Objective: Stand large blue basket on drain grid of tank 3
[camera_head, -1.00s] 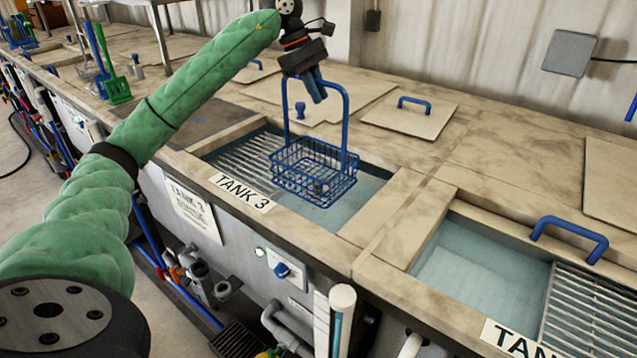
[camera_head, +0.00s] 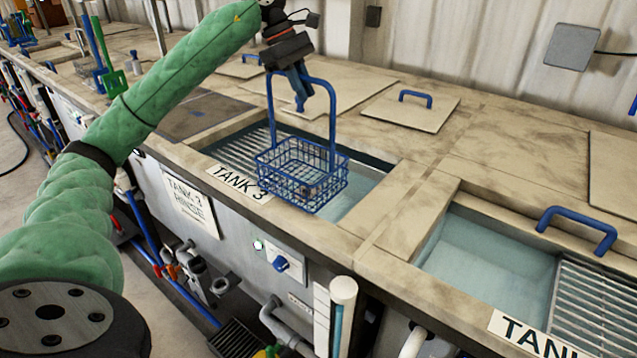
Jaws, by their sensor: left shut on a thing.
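The large blue basket (camera_head: 302,176) is a wire basket with a tall arched handle (camera_head: 332,115). My left gripper (camera_head: 300,85) is shut on the top of the handle, and the basket hangs upright from it. The basket appears in front of the front rim of tank 3 (camera_head: 345,235) and partly covers the TANK 3 label. The grey slatted drain grid (camera_head: 232,152) is at the left end of tank 3, left of the basket. Water shows at the right end of the tank. The basket's exact height above the rim is hard to tell. My right gripper is out of view.
A neighbouring tank with water (camera_head: 485,255), its own grid (camera_head: 597,312) and a blue handle (camera_head: 578,228) is at the right. A lid with a blue handle (camera_head: 412,110) lies behind tank 3. Green and blue tools (camera_head: 112,75) stand at the back left.

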